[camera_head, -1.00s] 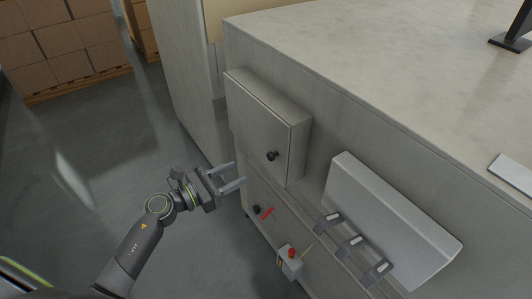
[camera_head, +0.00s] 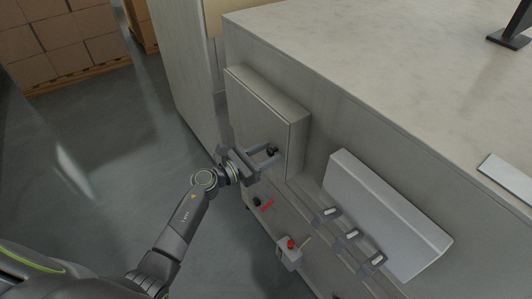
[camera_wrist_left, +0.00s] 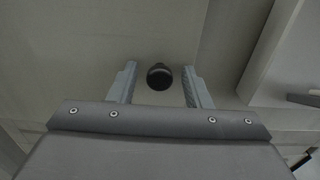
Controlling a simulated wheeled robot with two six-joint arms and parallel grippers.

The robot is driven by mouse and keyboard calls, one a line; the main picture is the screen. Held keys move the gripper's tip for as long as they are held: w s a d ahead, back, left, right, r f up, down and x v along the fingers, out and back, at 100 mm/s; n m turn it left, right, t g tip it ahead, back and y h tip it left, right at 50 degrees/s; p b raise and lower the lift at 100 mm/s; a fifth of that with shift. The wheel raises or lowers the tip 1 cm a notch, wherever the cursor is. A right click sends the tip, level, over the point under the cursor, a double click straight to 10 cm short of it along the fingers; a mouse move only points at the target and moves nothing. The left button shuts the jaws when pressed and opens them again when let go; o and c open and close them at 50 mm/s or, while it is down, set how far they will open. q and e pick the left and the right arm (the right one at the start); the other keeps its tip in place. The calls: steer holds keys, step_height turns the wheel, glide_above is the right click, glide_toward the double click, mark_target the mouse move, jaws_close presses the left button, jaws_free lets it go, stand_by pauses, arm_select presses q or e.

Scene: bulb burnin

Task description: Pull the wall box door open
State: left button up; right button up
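The wall box (camera_head: 265,115) is a grey box on the side of the counter, and its door looks shut. A dark round knob (camera_head: 272,150) sits near the door's lower right. My left gripper (camera_head: 270,156) is open at the knob, with its fingers to either side of it in the head view. In the left wrist view, the knob (camera_wrist_left: 160,76) shows between the two open fingertips (camera_wrist_left: 158,80), with a gap on each side. My right gripper is not in view.
Below the box are a second dark knob (camera_head: 257,202), a red bar (camera_head: 267,206) and a small box with a red button (camera_head: 290,245). A pale slanted panel (camera_head: 385,215) with several grey clips is to the right. Open floor (camera_head: 90,180) lies left.

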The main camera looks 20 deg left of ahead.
arm_select(q)
jaws_close()
